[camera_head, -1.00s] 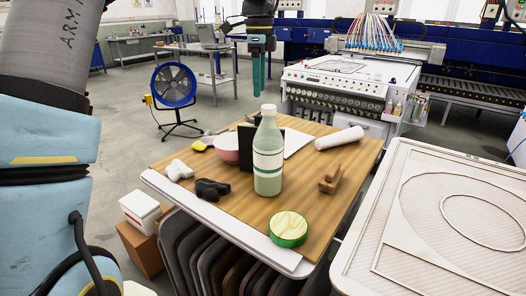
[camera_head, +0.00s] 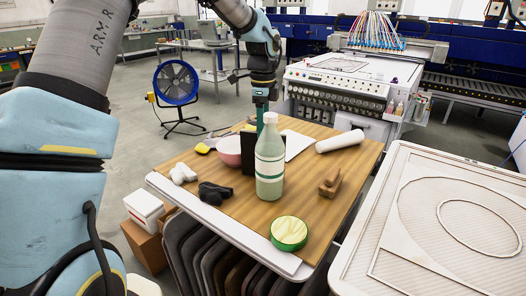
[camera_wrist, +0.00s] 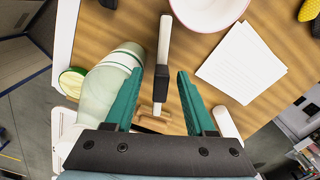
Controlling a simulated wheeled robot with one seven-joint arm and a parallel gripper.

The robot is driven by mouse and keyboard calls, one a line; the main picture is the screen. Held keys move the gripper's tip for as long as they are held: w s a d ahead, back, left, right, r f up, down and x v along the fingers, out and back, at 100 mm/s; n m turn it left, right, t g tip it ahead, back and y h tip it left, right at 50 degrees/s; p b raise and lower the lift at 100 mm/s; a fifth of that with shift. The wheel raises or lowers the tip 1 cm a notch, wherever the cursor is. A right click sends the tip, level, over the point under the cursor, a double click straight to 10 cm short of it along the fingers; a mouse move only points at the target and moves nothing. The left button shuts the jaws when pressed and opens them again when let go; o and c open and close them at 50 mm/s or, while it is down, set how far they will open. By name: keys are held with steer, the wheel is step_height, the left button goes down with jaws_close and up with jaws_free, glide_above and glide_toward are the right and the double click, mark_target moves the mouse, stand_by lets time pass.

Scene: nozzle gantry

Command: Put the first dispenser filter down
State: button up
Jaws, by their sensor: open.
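I cannot tell for certain which thing is the first dispenser filter. My gripper (camera_head: 261,122) is open, pointing down behind the pale green bottle (camera_head: 269,170) near a black upright panel (camera_head: 247,150). In the wrist view the teal fingers (camera_wrist: 158,88) are apart, with no object clearly held. There the bottle (camera_wrist: 105,82) lies beside the left finger. A slim pale bar (camera_wrist: 165,45) and a black block (camera_wrist: 178,87) show between the fingers; their depth is unclear. The bottle hides part of the fingertips in the head view.
On the wooden table (camera_head: 225,205) are a pink bowl (camera_head: 230,150), white paper (camera_head: 296,144), a white roll (camera_head: 340,141), a brown wooden piece (camera_head: 330,184), a green-rimmed round item (camera_head: 289,232), and black (camera_head: 215,193) and white (camera_head: 182,173) lumps. The front middle is bare.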

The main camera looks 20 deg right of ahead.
jaws_close()
stand_by(0.4)
stand_by(1.0)
